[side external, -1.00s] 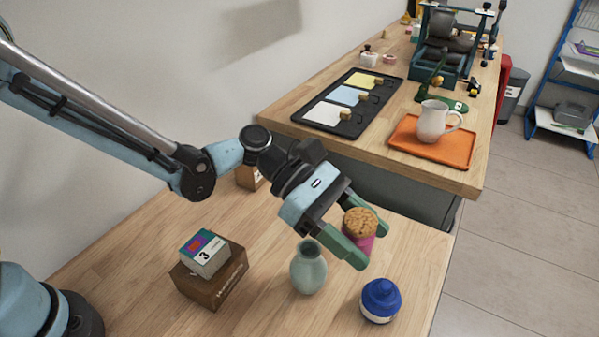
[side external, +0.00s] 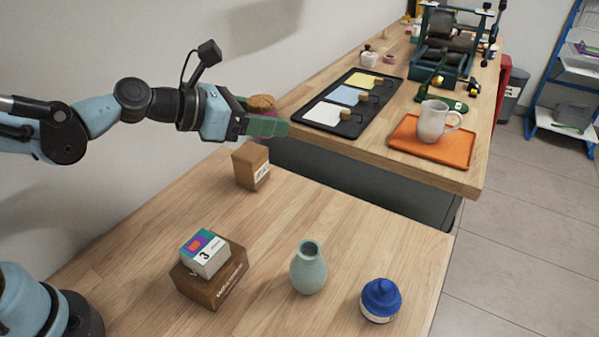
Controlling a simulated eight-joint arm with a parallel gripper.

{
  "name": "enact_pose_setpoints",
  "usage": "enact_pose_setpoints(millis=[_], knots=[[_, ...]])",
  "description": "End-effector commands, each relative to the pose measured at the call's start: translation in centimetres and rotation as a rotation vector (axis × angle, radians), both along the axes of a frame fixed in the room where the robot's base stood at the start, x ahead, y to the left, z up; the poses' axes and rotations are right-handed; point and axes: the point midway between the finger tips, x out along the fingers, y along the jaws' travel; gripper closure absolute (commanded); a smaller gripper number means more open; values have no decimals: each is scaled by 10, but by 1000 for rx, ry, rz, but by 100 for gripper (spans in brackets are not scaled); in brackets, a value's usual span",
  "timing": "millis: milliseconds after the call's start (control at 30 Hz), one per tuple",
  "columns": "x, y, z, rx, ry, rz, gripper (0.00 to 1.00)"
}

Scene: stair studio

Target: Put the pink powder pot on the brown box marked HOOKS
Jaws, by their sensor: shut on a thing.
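My gripper (side external: 268,120) is shut on the pink powder pot, which has a cork-like brown lid (side external: 262,102). It holds the pot in the air, above and a little behind a small brown box (side external: 249,168); the green fingers hide most of the pink body. This small box stands at the back of the near table with a white label too small to read. A darker brown box (side external: 228,284) stands at the front left with pale lettering on its side that I cannot read. A small white, purple and teal box marked 3 (side external: 206,258) lies on its top.
A pale green vase (side external: 309,272) and a blue-capped pot (side external: 380,299) stand on the near table (side external: 140,262). The far table holds a black tray (side external: 318,128) with coloured cards and an orange tray (side external: 403,148) with a white jug (side external: 433,122).

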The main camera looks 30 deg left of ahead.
Motion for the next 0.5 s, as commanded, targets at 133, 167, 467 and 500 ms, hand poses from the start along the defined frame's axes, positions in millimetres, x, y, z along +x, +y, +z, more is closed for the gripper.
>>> enact_pose_setpoints(millis=[133, 167, 467, 500], knots=[[11, 17, -11, 0, 0, 10, 76], [14, 21, -14, -1, 0, 9, 76], [39, 58, -41, 0, 0, 5, 76], [43, 63, -44, -1, 0, 6, 76]])
